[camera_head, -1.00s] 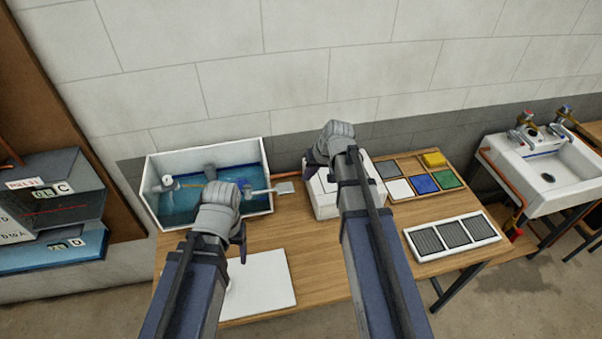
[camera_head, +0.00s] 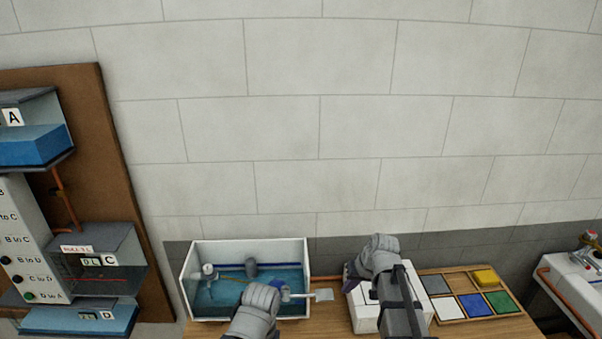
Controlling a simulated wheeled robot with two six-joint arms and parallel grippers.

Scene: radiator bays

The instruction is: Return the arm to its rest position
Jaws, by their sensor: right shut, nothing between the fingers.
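My right arm rises from the bottom edge, and its right gripper (camera_head: 364,266) shows in front of and over the white box (camera_head: 362,312). It is shut and empty. My left gripper (camera_head: 258,300) shows at the bottom, in front of the front right part of the white tank with blue water (camera_head: 187,292). Its fingers are turned away and mostly hidden, so I cannot tell whether they are open. Most of both arms is below the frame.
The wooden table (camera_head: 497,328) carries a tray of coloured squares (camera_head: 458,293) on the right. A white sink (camera_head: 583,285) stands at the far right. A brown board (camera_head: 115,200) with lettered tanks is at left. The block wall (camera_head: 330,130) behind is bare.

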